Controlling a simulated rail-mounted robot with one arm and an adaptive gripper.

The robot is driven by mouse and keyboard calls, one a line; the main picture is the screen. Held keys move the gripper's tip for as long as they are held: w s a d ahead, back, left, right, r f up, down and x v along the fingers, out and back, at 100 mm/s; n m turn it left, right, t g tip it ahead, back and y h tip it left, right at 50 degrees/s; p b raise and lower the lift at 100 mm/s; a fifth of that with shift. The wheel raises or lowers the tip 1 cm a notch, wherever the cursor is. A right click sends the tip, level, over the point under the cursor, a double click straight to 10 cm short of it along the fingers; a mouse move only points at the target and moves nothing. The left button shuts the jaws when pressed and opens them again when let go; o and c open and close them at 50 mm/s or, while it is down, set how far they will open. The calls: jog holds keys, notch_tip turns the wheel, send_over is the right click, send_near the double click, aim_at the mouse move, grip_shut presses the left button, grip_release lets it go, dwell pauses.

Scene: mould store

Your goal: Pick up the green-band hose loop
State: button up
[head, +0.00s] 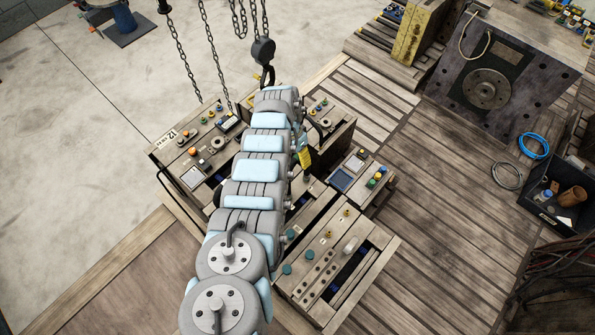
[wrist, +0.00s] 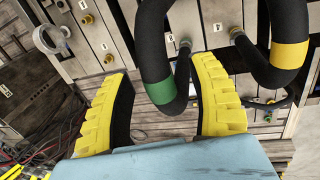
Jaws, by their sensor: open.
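In the wrist view my gripper (wrist: 163,72) is open, its two yellow fingers with black pads standing wide apart. The green-band hose loop (wrist: 153,50) is a thick black hose that hangs down and bends up again to a fitting on a pale panel. Its green band (wrist: 160,92) and lower bend show between the two fingers, the bend close to the right finger. I cannot tell whether the hose touches a pad. In the head view my arm hides the gripper and the loop.
A similar hose loop with a yellow band (wrist: 290,53) hangs just right of the right finger. A pale ring (wrist: 50,38) is at the upper left. In the head view a chain hook (head: 264,52) hangs close to my arm, and wooden-framed mould panels (head: 325,262) surround it.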

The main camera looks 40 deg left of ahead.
grip_shut()
jog(key=shift+r, duration=0.15)
